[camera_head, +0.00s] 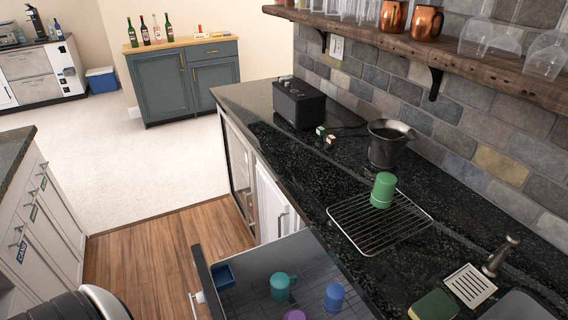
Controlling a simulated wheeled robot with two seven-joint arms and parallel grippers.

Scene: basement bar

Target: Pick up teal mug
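A teal mug (280,287) with a handle on its right side sits inside the open drawer (262,257), near its middle. A blue cup (334,297) stands to its right, and a purple item (294,315) lies just in front of it, cut off by the bottom edge of the view. A green cup (383,190) stands on the wire rack (352,222) on the counter above. Neither of my grippers can be seen in the head view.
The dark counter (300,165) carries a black box-shaped appliance (299,103), a dark pitcher (387,149), a green-yellow sponge (434,306) and a sink drain plate (470,286). A wooden shelf (460,62) with glasses and copper mugs overhangs it. The wooden floor (165,255) left of the drawer is clear.

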